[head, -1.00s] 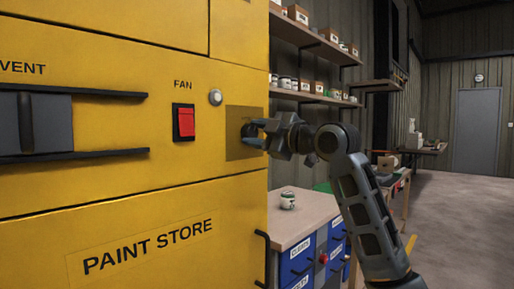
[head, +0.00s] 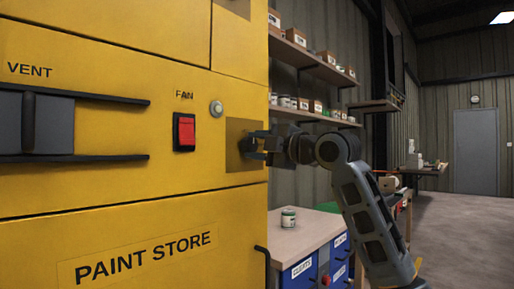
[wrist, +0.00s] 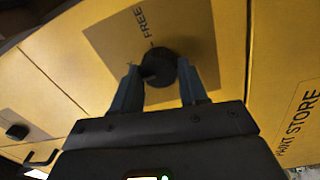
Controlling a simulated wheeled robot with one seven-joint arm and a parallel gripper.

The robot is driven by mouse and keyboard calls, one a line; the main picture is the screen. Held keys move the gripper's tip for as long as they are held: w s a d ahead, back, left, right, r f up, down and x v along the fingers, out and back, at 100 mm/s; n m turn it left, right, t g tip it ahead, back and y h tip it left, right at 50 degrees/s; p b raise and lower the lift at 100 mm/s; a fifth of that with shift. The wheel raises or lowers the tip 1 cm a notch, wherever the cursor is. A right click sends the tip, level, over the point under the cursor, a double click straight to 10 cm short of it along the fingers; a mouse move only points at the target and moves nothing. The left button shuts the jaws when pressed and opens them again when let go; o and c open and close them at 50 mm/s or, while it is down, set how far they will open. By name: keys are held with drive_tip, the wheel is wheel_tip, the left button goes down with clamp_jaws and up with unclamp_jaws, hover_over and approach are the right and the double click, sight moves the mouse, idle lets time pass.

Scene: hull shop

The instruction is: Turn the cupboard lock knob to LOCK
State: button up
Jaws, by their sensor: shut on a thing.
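The lock knob (wrist: 158,66) is dark and round. It sits on a tan plate (wrist: 105,38) on the yellow cupboard (head: 120,190). In the wrist view the word FREE shows on the plate beside the knob; no LOCK mark is readable. My gripper (wrist: 160,84) has one finger on each side of the knob and is shut on it. In the head view my gripper (head: 256,145) reaches the plate from the right, and its fingers hide most of the knob. Which way the knob points is unclear.
A red FAN switch (head: 185,132) and a round silver button (head: 216,108) are left of the plate. Black rails and a VENT slider (head: 30,122) are farther left. A workbench (head: 310,233) with a can (head: 288,217) stands at right below my arm.

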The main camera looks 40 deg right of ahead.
drive_tip(key=o, duration=1)
drive_tip(key=shift+o, duration=0.2)
drive_tip(key=s, duration=0.7)
drive_tip(key=shift+s+f, duration=0.25)
drive_tip(key=shift+s, duration=0.15)
drive_tip(key=shift+d, duration=0.1)
